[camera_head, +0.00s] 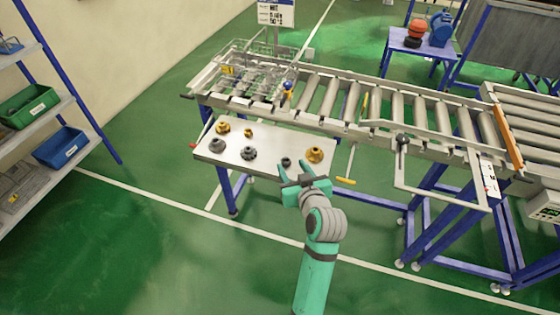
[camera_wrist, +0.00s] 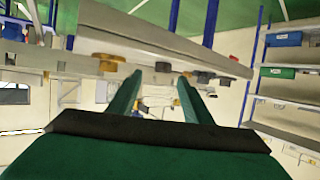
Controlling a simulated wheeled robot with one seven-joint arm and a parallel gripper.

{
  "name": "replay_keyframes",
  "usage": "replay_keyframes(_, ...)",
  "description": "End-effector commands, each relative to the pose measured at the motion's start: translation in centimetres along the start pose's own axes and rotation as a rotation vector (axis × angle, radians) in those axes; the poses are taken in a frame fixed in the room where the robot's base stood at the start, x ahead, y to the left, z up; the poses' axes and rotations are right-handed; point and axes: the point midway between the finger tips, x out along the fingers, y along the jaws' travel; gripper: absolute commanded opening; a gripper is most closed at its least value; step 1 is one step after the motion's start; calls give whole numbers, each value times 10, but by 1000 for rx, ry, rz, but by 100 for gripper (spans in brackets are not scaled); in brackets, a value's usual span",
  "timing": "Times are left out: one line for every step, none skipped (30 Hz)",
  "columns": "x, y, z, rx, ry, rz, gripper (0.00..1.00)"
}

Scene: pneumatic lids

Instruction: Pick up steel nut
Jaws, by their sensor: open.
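Several dark grey, steel-looking parts stand on a small metal table (camera_head: 270,138). A small one (camera_head: 286,162) is near the table's front edge, and larger ones stand at the left (camera_head: 248,153) and far left (camera_head: 217,145). At this size I cannot tell for certain which is the steel nut. My gripper (camera_head: 294,171) is open and empty at the front edge, just short of the small grey part. In the wrist view, the small part (camera_wrist: 163,67) shows beyond and between the open fingertips (camera_wrist: 159,80), apart from them.
Brass-coloured parts stand on the table at the right (camera_head: 315,155) and back left (camera_head: 222,128). A roller conveyor (camera_head: 385,105) runs behind, carrying a wire basket (camera_head: 245,75). Shelves with green (camera_head: 27,106) and blue bins (camera_head: 61,147) are at left. Floor in front is free.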

Motion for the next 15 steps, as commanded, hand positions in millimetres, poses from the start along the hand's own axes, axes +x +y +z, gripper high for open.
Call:
replay_keyframes(8,-2,0,0,-1,-3,45)
replay_keyframes(12,-3,0,-1,0,-3,45)
replay_keyframes(18,-4,0,-1,-1,-3,45)
replay_keyframes(22,-4,0,-1,-1,-2,45)
replay_keyframes(26,-4,0,-1,0,-1,45)
replay_keyframes(31,-3,0,0,-1,0,45)
replay_keyframes(34,-3,0,0,-1,0,45)
replay_keyframes(37,-2,0,0,0,1,45)
replay_keyframes(40,-2,0,0,0,1,45)
replay_keyframes(42,-2,0,0,0,2,45)
replay_keyframes(43,-1,0,1,1,3,45)
replay_keyframes(43,-1,0,1,1,4,45)
replay_keyframes(44,0,0,1,1,4,45)
replay_keyframes(44,0,0,1,1,5,45)
replay_keyframes(43,0,0,1,1,5,45)
